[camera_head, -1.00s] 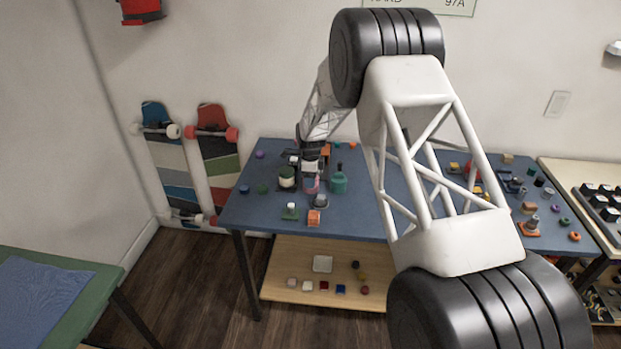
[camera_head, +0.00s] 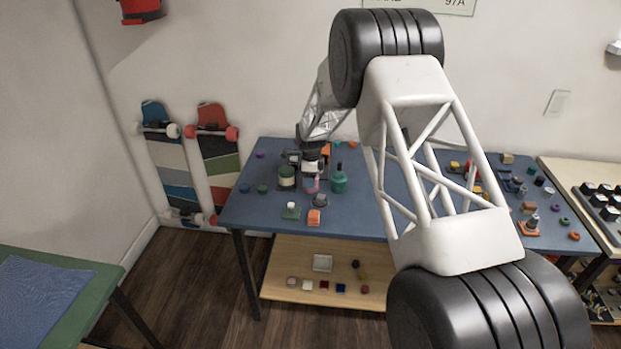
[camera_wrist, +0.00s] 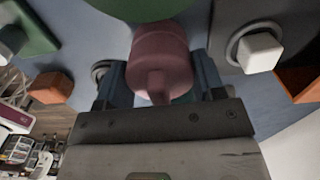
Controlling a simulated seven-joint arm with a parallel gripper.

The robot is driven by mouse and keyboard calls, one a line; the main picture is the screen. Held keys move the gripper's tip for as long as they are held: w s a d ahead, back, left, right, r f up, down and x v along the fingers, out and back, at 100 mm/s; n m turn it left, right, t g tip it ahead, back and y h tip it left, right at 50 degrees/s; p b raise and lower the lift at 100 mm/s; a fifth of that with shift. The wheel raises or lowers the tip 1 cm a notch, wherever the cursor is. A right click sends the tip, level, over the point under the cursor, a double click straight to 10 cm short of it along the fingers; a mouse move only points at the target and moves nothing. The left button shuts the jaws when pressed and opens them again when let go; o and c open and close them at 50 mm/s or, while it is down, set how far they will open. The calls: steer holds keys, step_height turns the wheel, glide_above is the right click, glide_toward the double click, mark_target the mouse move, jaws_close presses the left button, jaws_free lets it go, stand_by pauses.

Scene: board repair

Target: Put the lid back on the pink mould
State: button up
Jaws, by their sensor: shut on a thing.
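The pink mould (camera_head: 312,187) stands on the blue table directly under my gripper (camera_head: 311,172) in the head view. In the wrist view my gripper (camera_wrist: 160,85) has one finger on each side of a round pink piece, the lid (camera_wrist: 160,55), with a small knob pointing towards the camera. The fingers are shut on it. The lid hides most of what lies below, so I cannot tell whether it is seated on the mould or slightly above it.
A grey piece (camera_head: 320,201), an orange block (camera_head: 314,217) and a green plate with a white cube (camera_head: 291,212) lie in front.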

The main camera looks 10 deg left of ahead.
stand_by(0.4)
steer(key=o, duration=1)
steer(key=shift+o, duration=0.7)
steer(key=shift+r, duration=0.15)
steer(key=shift+r, duration=3.3)
jaws_close()
steer(key=shift+f, duration=1.3)
